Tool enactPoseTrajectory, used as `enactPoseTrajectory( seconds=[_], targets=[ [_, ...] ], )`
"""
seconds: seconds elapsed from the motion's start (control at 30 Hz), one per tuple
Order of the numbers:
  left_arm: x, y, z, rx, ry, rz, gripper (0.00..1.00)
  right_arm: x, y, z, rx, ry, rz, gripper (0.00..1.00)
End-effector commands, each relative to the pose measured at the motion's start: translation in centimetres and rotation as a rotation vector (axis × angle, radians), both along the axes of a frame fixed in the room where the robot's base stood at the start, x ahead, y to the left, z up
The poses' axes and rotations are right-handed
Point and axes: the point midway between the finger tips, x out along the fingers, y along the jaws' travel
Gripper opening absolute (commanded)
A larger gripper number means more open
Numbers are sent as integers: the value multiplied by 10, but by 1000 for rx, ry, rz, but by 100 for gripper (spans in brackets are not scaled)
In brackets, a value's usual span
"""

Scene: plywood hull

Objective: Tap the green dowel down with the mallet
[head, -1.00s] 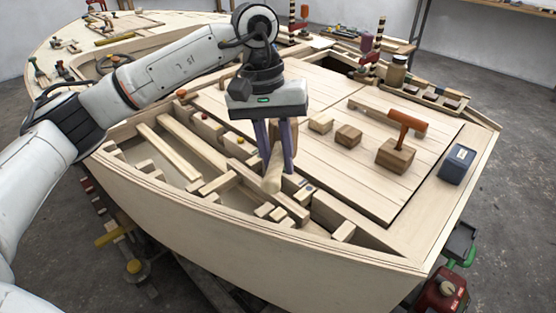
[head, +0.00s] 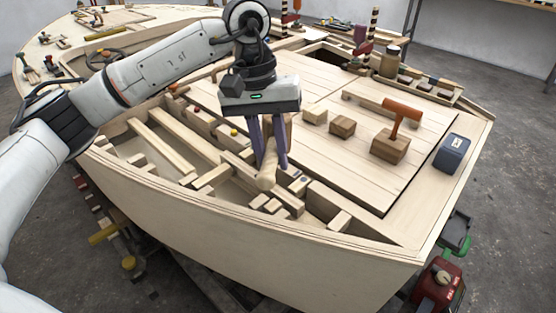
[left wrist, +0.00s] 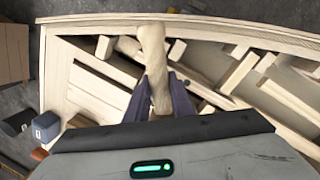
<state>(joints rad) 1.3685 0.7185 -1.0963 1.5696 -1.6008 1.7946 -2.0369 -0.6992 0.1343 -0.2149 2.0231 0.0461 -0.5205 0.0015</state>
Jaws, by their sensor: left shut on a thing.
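My left gripper (head: 268,158) points down over the open framed bay of the plywood hull. It is shut on a pale wooden tool, which looks like the mallet (head: 267,177); its rounded end sticks out toward the hull's near side. In the left wrist view the mallet (left wrist: 153,45) stands out between the dark fingers, wider at its far end. A yellow-topped dowel (head: 233,131) and a red-topped one (head: 195,108) show to the left of the gripper. I cannot make out the green dowel; the gripper and mallet cover part of that row. My right gripper is not in view.
Slats and loose blocks (head: 272,205) fill the bay around the gripper. On the flat deck to the right lie small blocks (head: 342,126), a block with an orange T-shaped piece (head: 402,117) and a dark blue box (head: 452,153). A jar (head: 389,61) stands behind.

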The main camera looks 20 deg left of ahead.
Motion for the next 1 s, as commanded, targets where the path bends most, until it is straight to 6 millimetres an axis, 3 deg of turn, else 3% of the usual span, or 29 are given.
enactPoseTrajectory(
  seconds=[0.27, 0.37, 0.5, 1.0],
  targets=[
    [0, 0, -2, -1, -3, -1, 0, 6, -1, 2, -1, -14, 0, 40],
    [0, 0, -18, -1, -1, 0, 0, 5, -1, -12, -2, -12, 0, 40],
    [0, 0, -55, 0, 1, 0, 0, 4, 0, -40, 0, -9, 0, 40],
    [0, 0, 2, 0, -2, -1, 0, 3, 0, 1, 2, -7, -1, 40]
  ],
)
